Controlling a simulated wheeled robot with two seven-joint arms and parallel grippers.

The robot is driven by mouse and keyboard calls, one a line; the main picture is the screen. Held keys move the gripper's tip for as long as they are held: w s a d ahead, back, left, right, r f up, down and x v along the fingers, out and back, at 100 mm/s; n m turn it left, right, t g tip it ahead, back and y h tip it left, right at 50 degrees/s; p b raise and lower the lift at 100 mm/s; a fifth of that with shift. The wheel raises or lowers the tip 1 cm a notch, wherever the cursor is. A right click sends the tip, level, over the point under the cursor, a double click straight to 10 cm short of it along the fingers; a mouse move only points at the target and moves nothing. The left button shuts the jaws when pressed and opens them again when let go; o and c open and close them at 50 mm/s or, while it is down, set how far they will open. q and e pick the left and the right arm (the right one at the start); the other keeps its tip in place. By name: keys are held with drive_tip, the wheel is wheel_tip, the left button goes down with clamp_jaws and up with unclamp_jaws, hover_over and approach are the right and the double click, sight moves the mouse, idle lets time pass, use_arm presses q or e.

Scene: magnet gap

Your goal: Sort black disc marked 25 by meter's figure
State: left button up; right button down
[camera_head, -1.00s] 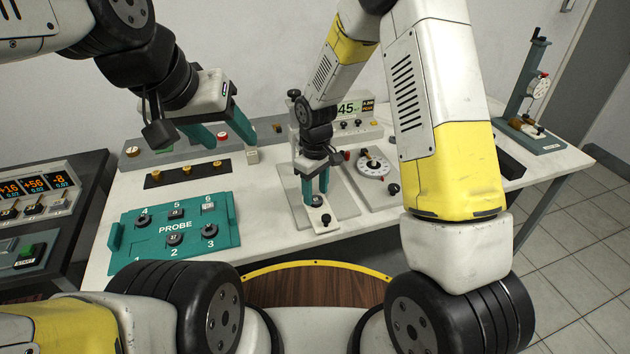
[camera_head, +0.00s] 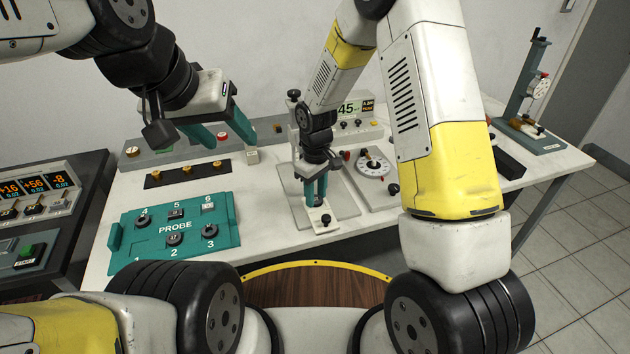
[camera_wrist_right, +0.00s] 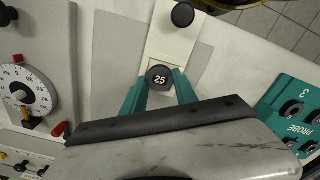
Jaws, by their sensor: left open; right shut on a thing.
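The black disc marked 25 (camera_wrist_right: 159,78) is between the fingertips of my right gripper (camera_wrist_right: 160,90), over a white plate with a black knob (camera_wrist_right: 182,15) in the right wrist view. My right gripper (camera_head: 316,198) is shut on the disc at the small white slide in the head view. The fingers mostly hide the disc there. The meter's display (camera_head: 346,109) behind my right arm shows 45, partly covered on its left. My left gripper (camera_head: 213,138) is open and empty above the back left of the table.
The teal PROBE tray (camera_head: 178,240) with several numbered places holding dark discs lies at the front left. A dial box (camera_head: 371,168) stands right of my right gripper. A gauge stand (camera_head: 530,90) is at far right.

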drive_tip(key=shift+r, duration=1.95)
